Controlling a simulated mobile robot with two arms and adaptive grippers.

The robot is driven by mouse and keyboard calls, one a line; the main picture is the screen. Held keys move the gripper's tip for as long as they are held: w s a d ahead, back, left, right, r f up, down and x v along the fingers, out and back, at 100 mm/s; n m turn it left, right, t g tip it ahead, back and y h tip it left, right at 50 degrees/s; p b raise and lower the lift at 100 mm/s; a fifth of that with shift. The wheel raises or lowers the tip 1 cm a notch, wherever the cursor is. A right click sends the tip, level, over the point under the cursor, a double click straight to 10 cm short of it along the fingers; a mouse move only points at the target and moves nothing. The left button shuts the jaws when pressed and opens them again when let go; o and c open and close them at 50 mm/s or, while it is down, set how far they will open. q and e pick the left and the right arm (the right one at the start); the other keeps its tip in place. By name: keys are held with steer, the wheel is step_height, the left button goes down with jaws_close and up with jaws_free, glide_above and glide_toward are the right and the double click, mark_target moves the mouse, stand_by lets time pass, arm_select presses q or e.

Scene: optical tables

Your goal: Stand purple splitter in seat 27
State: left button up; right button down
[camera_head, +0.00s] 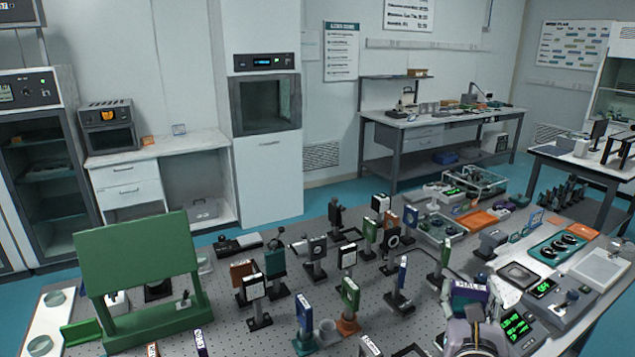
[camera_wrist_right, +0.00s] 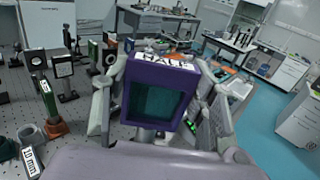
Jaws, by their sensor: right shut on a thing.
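The purple splitter (camera_head: 466,294) has a white label reading HALF on its top edge and a dark teal plate inside a square purple frame. It stands roughly upright in my right gripper (camera_head: 474,305), at the front right of the optical table (camera_head: 205,330). In the right wrist view the splitter (camera_wrist_right: 155,103) fills the space between the two fingers of the right gripper (camera_wrist_right: 158,92), which are shut on its sides. The splitter's foot is hidden. I cannot make out a seat numbered 27. My left gripper is not in view.
Several post-mounted optics stand close together left of the splitter, including a green one (camera_head: 350,293) and a blue one (camera_head: 401,274). A green board (camera_head: 138,258) stands at the left. Instruments with green displays (camera_head: 516,326) and a dark tray (camera_head: 518,275) lie at the right.

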steer(key=s+a+f+n+t+y+b, duration=0.2)
steer(key=s+a+f+n+y+b, duration=0.4)
steer(key=a+f, duration=0.65)
arm_select(q)
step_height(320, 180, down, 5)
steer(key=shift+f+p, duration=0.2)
steer(key=shift+p, duration=0.2)
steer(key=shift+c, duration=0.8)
arm_select(e)
steer(key=s+f+m+y, duration=0.1)
steer(key=s+f, duration=0.1)
steer(key=s, duration=0.6)
steer(key=shift+s+a, duration=0.15)
steer(key=shift+s, duration=0.2)
steer(key=shift+a+r, duration=0.1)
